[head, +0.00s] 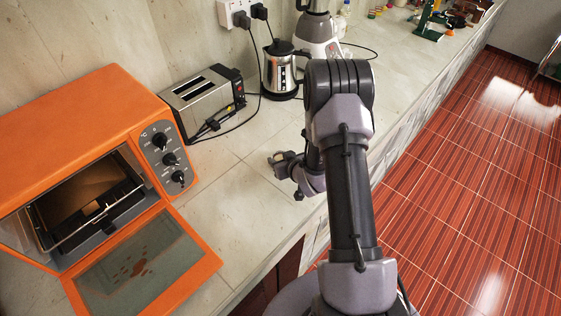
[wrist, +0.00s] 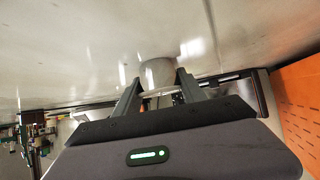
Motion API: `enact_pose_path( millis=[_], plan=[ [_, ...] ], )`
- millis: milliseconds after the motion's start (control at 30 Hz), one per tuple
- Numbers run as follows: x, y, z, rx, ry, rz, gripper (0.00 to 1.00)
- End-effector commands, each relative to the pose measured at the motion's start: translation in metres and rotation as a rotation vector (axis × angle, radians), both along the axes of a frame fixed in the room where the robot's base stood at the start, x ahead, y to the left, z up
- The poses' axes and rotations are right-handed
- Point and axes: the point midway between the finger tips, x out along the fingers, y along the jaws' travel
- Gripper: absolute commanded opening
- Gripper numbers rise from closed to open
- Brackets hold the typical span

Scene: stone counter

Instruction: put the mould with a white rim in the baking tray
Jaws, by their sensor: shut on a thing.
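My gripper (head: 283,160) is low over the counter, right of the toaster, with its fingers toward the wall. In the wrist view my gripper (wrist: 160,88) has its fingers on either side of a small grey round mould (wrist: 157,72), with a pale rim edge between the fingertips. The gripper is shut on this mould. In the head view the mould cannot be made out. Whether it touches the counter is unclear. A dark baking tray (head: 117,211) is inside the orange oven at the left, partly hidden by the oven's walls.
The orange oven (head: 78,118) has its glass door (head: 145,268) folded down toward the counter's front. A toaster (head: 203,100), a kettle (head: 281,70) and a blender (head: 318,35) stand along the wall, with cables between. The counter (head: 235,200) between oven and gripper is clear.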

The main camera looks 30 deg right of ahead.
Motion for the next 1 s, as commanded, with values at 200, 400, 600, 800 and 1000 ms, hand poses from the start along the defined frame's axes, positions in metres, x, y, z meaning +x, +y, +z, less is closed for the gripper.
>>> enact_pose_path(
  millis=[200, 400, 600, 800, 1000],
  plan=[
    [0.000, 0.000, 0.001, 0.000, 0.000, 0.000, 0.00],
    [0.000, 0.000, 0.010, 0.000, -0.001, 0.000, 0.00],
    [0.000, 0.000, 0.026, -0.001, -0.002, 0.001, 0.00],
    [-0.006, 0.002, 0.036, 0.001, 0.001, 0.001, 0.00],
    [-0.026, 0.011, 0.038, 0.001, 0.001, 0.001, 0.00]
  ],
)
